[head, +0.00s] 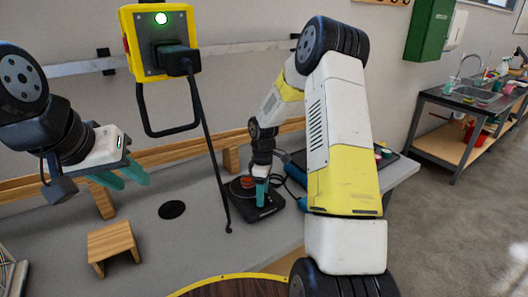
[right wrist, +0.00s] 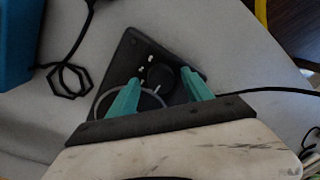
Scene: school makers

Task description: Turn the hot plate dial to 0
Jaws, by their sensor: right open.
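The black hot plate (head: 268,211) sits on the grey table in the head view, with a reddish thing (head: 247,182) on or over its round top. In the right wrist view the dark hot plate (right wrist: 136,50) shows a round black dial (right wrist: 160,77) with small white marks beside it. My right gripper (head: 261,196) points down at the hot plate. Its teal fingers are open, one on each side of the dial in that view; contact cannot be told. The dial's setting is not readable. My left gripper (head: 124,178) is open and empty, above the table at left.
A yellow box (head: 130,30) with a green light hangs on the wall; its black cable runs down to the table. A small wooden stand (head: 112,244) and a black disc (head: 171,210) lie left of the hot plate. A blue object (right wrist: 14,45) and cable lie nearby.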

